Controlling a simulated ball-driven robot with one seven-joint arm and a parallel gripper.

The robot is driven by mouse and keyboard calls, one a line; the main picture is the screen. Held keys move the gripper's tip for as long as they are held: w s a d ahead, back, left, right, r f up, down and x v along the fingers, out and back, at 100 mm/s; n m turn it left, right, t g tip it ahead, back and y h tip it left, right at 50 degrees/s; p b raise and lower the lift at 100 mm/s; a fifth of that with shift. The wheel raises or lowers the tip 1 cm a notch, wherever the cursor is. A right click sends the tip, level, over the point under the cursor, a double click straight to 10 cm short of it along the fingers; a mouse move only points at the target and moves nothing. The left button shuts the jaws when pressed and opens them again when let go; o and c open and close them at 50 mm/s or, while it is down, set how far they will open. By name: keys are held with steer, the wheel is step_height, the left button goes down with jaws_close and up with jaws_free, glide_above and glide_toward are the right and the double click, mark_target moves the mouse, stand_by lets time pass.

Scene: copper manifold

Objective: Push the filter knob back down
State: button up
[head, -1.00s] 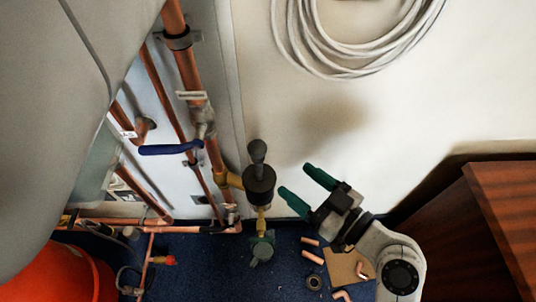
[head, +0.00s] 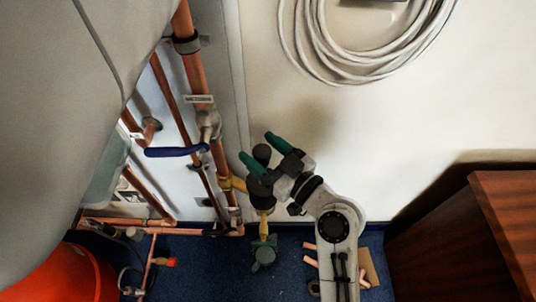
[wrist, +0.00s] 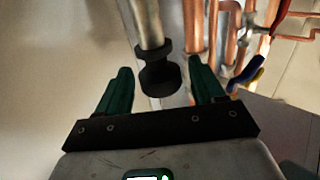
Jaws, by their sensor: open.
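The filter (head: 262,197) is a black body on a brass fitting, low on the wall pipework. In the wrist view a dark, flared, spool-like piece (wrist: 160,77), which looks like the knob, lies between the two spread fingers (wrist: 160,68). A gap shows on both sides of it. I cannot tell whether any finger touches the filter.
A thick copper pipe (head: 195,75) and a valve with a blue lever (head: 176,152) are left of the filter. A green-grey fitting (head: 264,253) is below. Loose copper pieces (head: 310,254) lie on the blue floor. A wooden cabinet (head: 500,220) stands right; coiled cable hangs above.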

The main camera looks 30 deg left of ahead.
jaws_close()
stand_by(0.8)
